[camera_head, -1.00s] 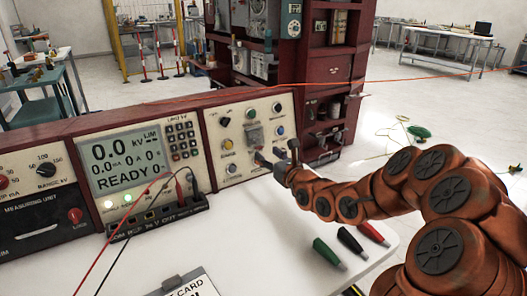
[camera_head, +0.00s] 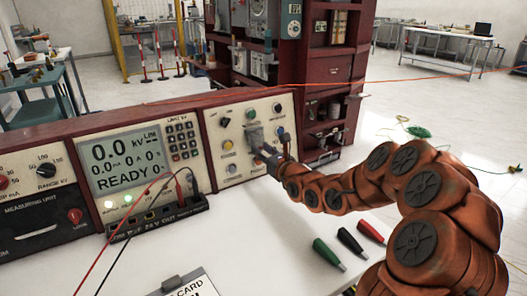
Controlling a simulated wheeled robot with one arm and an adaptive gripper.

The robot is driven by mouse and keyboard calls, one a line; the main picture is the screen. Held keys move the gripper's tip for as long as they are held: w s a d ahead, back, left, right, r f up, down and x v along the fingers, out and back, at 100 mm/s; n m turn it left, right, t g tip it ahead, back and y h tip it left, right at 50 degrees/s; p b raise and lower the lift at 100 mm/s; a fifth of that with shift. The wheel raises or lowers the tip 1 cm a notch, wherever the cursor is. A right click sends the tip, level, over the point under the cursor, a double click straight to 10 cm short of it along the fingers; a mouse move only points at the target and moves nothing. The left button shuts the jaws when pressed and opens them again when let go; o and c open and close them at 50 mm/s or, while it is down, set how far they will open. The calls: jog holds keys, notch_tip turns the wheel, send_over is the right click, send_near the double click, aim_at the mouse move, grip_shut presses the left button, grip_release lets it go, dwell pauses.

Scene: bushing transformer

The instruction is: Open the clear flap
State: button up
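The clear flap (camera_head: 254,135) is a small greyish see-through cover on the cream button panel (camera_head: 217,169) at the right end of the test console. It appears down against the panel, and its lower part is close to my gripper. My gripper (camera_head: 266,152) is at the panel, just below and right of the flap. Its fingers are small and partly hidden, so I cannot tell whether they are open or touch the flap.
Red and black leads plug into a terminal strip (camera_head: 160,217). Green, black and red plugs (camera_head: 350,240) lie on the white table. A red cabinet (camera_head: 335,75) stands behind.

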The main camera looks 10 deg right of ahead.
grip_shut()
jog(key=shift+r, duration=0.1)
